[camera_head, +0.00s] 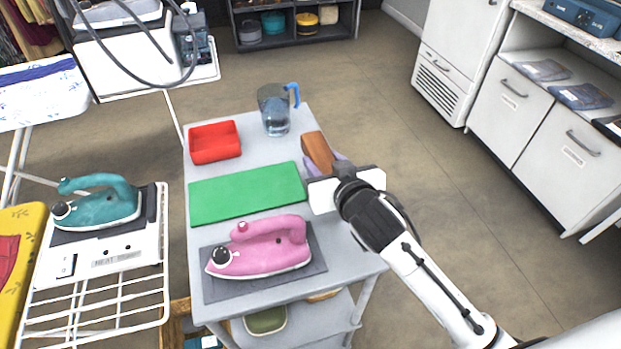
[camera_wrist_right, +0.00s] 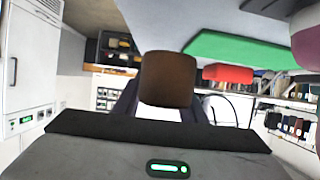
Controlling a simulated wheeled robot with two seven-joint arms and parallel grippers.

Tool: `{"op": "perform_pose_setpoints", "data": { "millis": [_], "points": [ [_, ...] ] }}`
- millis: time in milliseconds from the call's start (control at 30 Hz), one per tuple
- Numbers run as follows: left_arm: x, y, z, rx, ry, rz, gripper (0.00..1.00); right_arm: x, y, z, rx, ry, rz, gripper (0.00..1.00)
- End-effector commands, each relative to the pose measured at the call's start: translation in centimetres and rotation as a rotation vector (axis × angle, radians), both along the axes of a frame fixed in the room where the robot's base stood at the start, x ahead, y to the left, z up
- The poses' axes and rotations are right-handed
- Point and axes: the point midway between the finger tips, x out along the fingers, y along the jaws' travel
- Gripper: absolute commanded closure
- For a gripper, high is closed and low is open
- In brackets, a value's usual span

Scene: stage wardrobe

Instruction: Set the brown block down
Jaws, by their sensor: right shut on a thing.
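The brown block (camera_head: 317,150) is at the right edge of the grey table (camera_head: 257,181), in the grip of my right gripper (camera_head: 326,164). In the right wrist view the block (camera_wrist_right: 167,80) stands out between the two dark fingers, with its end face toward the camera. The gripper's body hides the lower part of the block, and I cannot tell whether it touches the tabletop. My left gripper is not in view.
The table also holds a green mat (camera_head: 247,194), a red tray (camera_head: 215,157), a jug with a blue handle (camera_head: 274,118) and a pink iron (camera_head: 262,256) on a dark pad. Bare tabletop shows between the red tray and the jug.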

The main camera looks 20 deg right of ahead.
Motion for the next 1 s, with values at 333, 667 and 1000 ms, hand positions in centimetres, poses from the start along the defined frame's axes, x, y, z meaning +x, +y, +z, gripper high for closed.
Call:
{"op": "perform_pose_setpoints", "data": {
  "millis": [333,667,1000],
  "points": [
    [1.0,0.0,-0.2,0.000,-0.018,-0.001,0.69,0.0,0.0,-3.6,0.000,0.000,0.001,0.94],
    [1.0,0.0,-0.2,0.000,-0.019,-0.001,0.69,0.1,0.0,-4.7,0.002,-0.005,0.001,0.94],
    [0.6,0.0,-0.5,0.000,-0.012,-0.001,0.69,0.0,0.0,-5.2,0.001,-0.001,0.001,0.55]
  ]
}}
